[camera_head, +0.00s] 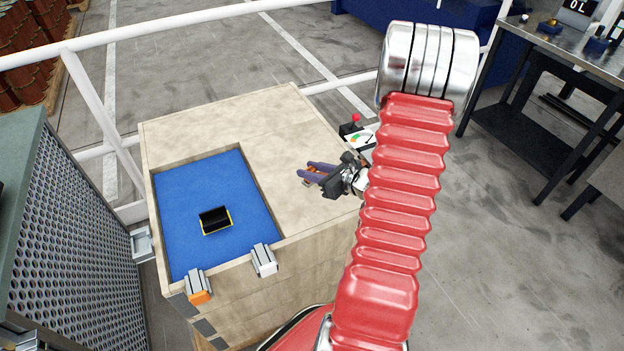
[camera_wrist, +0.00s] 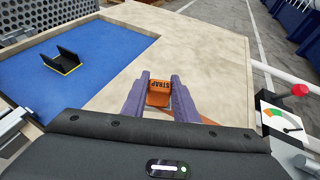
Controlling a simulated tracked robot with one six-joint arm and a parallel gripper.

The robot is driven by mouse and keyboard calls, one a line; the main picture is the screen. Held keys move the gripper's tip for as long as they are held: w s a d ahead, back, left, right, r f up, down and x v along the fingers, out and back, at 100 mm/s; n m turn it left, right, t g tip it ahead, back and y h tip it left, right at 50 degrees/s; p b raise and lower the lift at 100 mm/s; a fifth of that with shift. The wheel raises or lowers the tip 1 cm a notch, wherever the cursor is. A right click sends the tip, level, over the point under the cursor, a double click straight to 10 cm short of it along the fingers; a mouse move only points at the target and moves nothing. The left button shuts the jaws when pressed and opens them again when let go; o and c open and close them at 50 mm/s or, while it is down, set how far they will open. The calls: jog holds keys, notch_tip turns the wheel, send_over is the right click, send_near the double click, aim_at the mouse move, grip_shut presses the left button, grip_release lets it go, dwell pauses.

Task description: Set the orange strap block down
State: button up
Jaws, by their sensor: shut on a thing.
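The orange strap block (camera_wrist: 160,92), marked STRAP, is between the two purple fingers of my gripper (camera_wrist: 160,78), which is shut on it. In the head view my gripper (camera_head: 306,170) is over the right part of the pale crate top (camera_head: 230,115), and the fingers mostly hide the block. I cannot tell whether the block touches the top. A black open holder with a yellow outline (camera_head: 215,220) stands on the blue recessed floor (camera_head: 190,185), to the left of my gripper. It also shows at upper left in the wrist view (camera_wrist: 62,62).
The recess has a raised pale rim, with two clamps (camera_head: 264,260) at its front edge. A gauge with a red knob (camera_head: 356,118) is beyond the crate's right edge. White rails (camera_head: 150,40) run behind. A perforated cabinet (camera_head: 80,230) stands left. Bare crate top lies around my gripper.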

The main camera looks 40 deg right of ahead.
jog(key=shift+f, duration=2.1)
jog(key=o, duration=1.1)
jog(key=v, duration=1.2)
